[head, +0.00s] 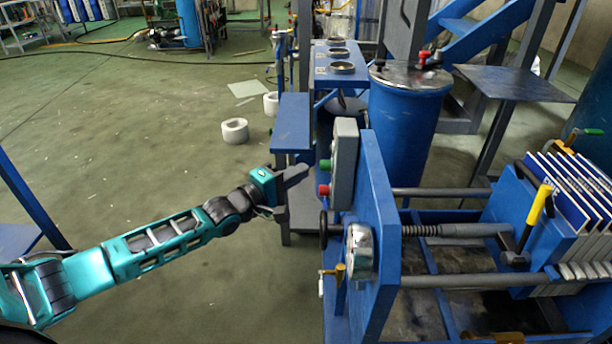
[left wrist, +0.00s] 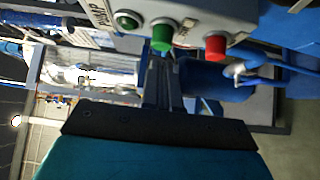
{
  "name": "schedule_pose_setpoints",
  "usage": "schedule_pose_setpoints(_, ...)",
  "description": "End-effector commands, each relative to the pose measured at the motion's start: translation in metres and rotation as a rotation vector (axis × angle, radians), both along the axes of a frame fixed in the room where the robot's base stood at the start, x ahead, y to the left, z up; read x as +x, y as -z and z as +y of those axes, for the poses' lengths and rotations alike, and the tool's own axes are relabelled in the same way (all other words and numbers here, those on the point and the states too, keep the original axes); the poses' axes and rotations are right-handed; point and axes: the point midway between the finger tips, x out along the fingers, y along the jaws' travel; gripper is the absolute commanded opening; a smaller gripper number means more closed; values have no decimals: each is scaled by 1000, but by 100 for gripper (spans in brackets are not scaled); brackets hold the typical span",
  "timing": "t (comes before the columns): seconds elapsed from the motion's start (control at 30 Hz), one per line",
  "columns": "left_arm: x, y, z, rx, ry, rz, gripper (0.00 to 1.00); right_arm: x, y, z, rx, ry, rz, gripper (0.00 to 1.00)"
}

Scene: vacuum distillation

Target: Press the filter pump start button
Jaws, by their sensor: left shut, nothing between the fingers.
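The grey control box (head: 345,160) is mounted on the blue end plate of the filter press. Its green button (head: 325,164) sits above a red button (head: 323,190), both facing left towards my arm. The left wrist view shows the green button (left wrist: 162,36), the red button (left wrist: 214,45) and a dark green lamp (left wrist: 127,20). My left gripper (head: 300,172) is shut and empty, a little left of the box. In the left wrist view its fingers (left wrist: 158,65) point at the green button, with the tips just below it; contact cannot be told. My right gripper is not in view.
The filter press (head: 375,200) with rods, a handwheel and white plates fills the right side. A blue tank (head: 405,120) and a blue stand (head: 292,125) are behind the box. White rolls (head: 235,131) lie on the floor. The floor at left is mostly open.

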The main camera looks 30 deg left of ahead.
Motion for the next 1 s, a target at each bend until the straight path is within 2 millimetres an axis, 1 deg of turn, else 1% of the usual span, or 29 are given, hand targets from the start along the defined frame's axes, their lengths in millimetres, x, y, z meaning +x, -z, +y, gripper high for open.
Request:
schedule_pose_setpoints(0.1,6,-1,-11,-3,-1,-2,0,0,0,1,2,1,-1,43)
schedule_pose_setpoints(0.2,8,-1,-16,-1,-1,-2,0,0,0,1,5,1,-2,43)
schedule_pose_setpoints(0.6,9,-1,-19,0,-1,-2,0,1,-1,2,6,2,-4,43)
schedule_pose_setpoints(0.67,11,-2,-22,0,-1,-3,0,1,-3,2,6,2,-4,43)
schedule_pose_setpoints(0.83,19,-3,-38,-3,-1,-1,0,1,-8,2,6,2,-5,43)
schedule_pose_setpoints(1.0,19,-2,-42,-1,3,-4,0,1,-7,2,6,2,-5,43)
